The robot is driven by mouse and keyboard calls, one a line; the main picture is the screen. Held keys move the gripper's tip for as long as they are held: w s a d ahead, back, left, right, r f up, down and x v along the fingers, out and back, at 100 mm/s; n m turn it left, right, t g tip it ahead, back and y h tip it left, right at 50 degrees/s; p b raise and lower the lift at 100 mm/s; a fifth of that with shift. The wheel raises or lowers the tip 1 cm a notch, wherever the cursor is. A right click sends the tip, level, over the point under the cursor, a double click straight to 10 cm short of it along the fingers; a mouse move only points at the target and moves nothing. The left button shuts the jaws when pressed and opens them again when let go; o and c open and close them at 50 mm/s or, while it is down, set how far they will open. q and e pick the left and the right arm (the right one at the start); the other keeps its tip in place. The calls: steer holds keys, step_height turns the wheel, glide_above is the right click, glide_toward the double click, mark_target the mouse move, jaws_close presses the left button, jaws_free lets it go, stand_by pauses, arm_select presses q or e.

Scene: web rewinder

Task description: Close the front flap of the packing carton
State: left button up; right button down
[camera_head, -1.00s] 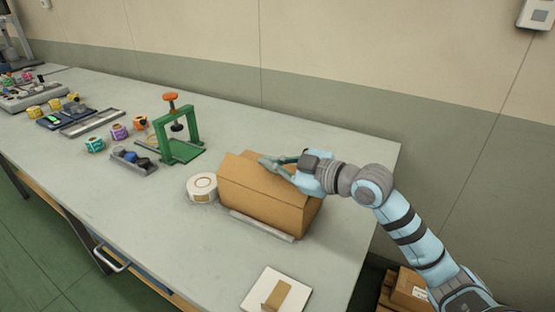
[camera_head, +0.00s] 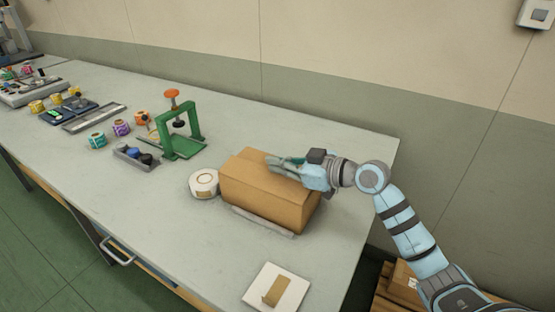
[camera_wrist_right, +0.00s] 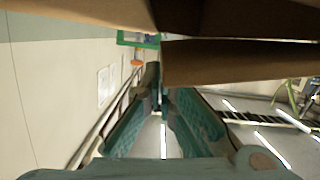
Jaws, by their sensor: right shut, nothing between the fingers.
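The brown packing carton (camera_head: 262,205) stands on the grey bench near its right end. Its top looks nearly flat in the head view; I cannot clearly tell its separate flaps apart there. My right gripper (camera_head: 271,161) is shut and empty, lying low along the carton's back top edge. In the right wrist view, brown cardboard (camera_wrist_right: 240,62) fills the upper part, with a dark gap between two panels. The shut fingers (camera_wrist_right: 160,88) are close beside the cardboard; contact cannot be told. My left gripper is not in view.
A white tape roll (camera_head: 204,183) stands close left of the carton. A grey strip (camera_head: 262,222) lies along its front. A green press (camera_head: 181,135) stands farther left. A white plate with a brown piece (camera_head: 276,288) lies near the front. The bench front left is clear.

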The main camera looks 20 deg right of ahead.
steer(key=shift+w+d+f+m+y, duration=0.2)
steer(key=shift+d+f+m+y, duration=0.1)
steer(key=shift+f+m, duration=0.3)
steer(key=shift+s+r, duration=0.1)
